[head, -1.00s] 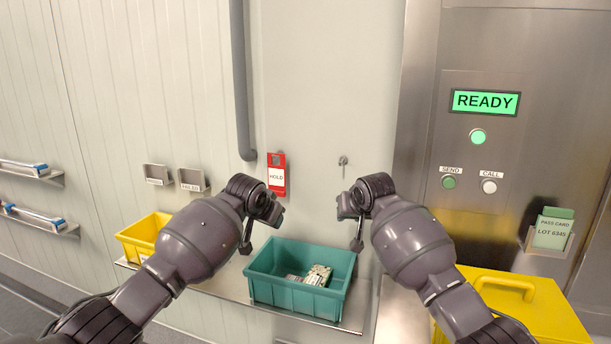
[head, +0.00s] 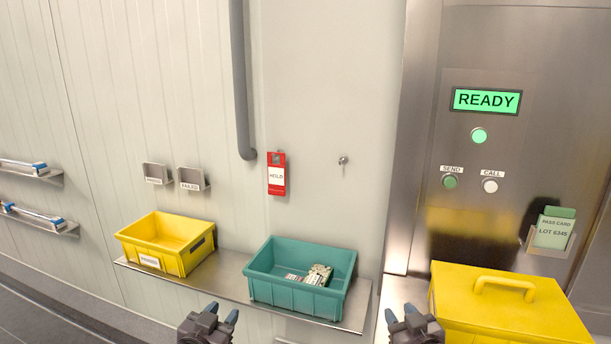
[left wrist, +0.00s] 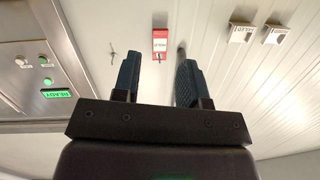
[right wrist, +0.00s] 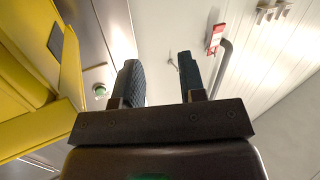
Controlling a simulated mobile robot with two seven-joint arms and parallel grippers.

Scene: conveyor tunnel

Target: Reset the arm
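My left gripper (head: 222,316) is low in the head view, in front of the shelf and apart from everything. In the left wrist view (left wrist: 157,80) its two fingers stand apart with nothing between them. My right gripper (head: 405,318) is low in the head view, in front of the gap between the teal bin and the yellow lidded case. In the right wrist view (right wrist: 167,80) its fingers are also apart and empty.
A yellow bin (head: 160,232) and a teal bin (head: 297,300) holding small packs (head: 318,275) stand on a wall shelf (head: 222,288). A yellow lidded case (head: 500,312) stands at right. A steel panel (head: 480,230) reads READY. A red HOLD tag (head: 276,160) hangs on the wall.

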